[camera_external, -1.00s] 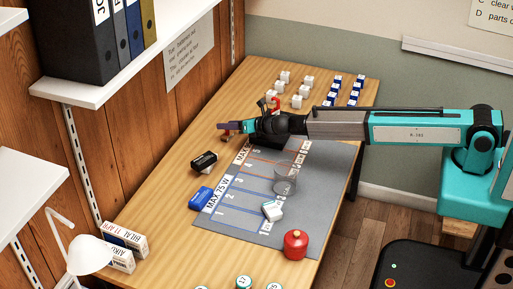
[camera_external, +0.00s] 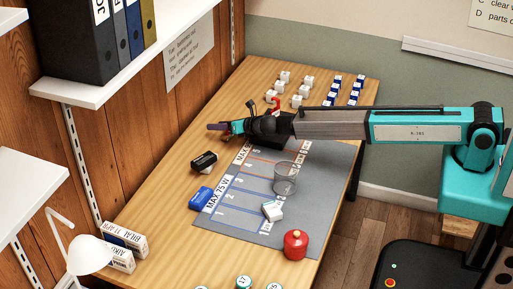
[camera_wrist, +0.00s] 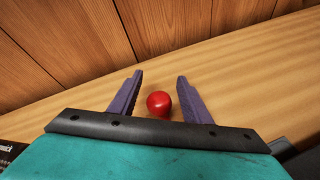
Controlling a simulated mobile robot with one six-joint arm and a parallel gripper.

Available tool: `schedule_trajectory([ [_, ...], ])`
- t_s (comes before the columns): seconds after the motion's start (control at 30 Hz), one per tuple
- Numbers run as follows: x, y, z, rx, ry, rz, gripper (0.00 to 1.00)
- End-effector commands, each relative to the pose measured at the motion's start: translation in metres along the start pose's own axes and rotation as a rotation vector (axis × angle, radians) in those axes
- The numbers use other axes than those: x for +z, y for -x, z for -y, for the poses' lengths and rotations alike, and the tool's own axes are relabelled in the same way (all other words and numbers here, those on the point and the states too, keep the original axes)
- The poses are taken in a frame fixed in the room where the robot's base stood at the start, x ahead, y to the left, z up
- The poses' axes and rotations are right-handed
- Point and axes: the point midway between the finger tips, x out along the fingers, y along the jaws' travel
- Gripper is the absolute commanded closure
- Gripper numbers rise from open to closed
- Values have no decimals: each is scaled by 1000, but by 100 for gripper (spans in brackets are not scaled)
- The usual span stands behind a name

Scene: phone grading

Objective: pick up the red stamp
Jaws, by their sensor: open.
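The red stamp (camera_wrist: 159,103) shows in the wrist view as a round, glossy red knob on the wooden desk. It lies between the two purple fingers of my gripper (camera_wrist: 159,97), with clear gaps to both, apart from them. In the external view my gripper (camera_external: 221,127) is low over the far left part of the desk, pointing left. The stamp cannot be made out there; my gripper seems to hide it. My gripper is open and empty.
A black box (camera_external: 204,161) and a blue pad (camera_external: 200,198) lie nearby on the desk. The wooden wall (camera_wrist: 60,40) is close beyond the fingers.

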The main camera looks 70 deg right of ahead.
Motion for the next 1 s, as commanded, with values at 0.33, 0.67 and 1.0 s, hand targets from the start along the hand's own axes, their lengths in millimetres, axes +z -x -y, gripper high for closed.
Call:
schedule_trajectory([
  [0.33,0,0,0,0,0,0,56],
  [0.67,0,0,0,0,0,0,100],
  [1.0,5,2,-2,0,1,1,100],
])
